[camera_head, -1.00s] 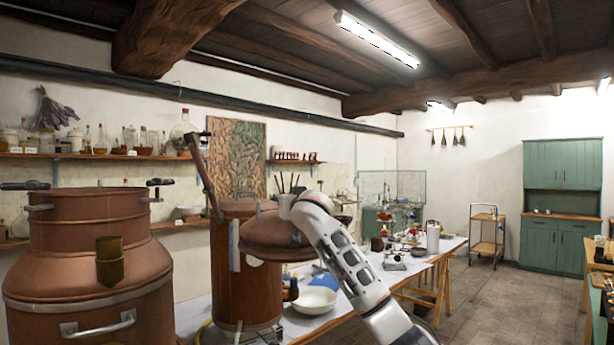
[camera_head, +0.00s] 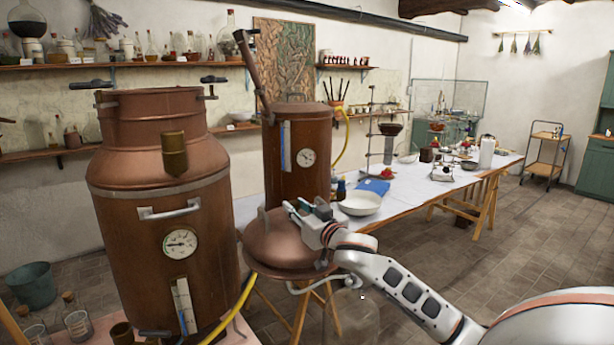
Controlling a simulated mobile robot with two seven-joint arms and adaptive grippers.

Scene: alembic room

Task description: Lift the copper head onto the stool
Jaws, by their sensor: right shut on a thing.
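The copper head (camera_head: 272,247), a wide dome with a flared rim, hangs level just right of the big copper pot (camera_head: 125,235) and in front of the tall copper cylinder (camera_head: 285,170). My right gripper (camera_head: 303,213) is shut on the top of the head, its arm coming in from the lower right. The pot's neck is open on top. I cannot make out the stool for certain; wooden legs (camera_head: 303,318) show below the head, and I cannot tell whether they belong to it or to the table. My left gripper is not in view.
A long white table (camera_head: 415,196) with a white bowl (camera_head: 360,204) and glassware runs behind to the right. A yellow hose (camera_head: 243,292) passes between pot and head. A glass vessel (camera_head: 352,318) stands below.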

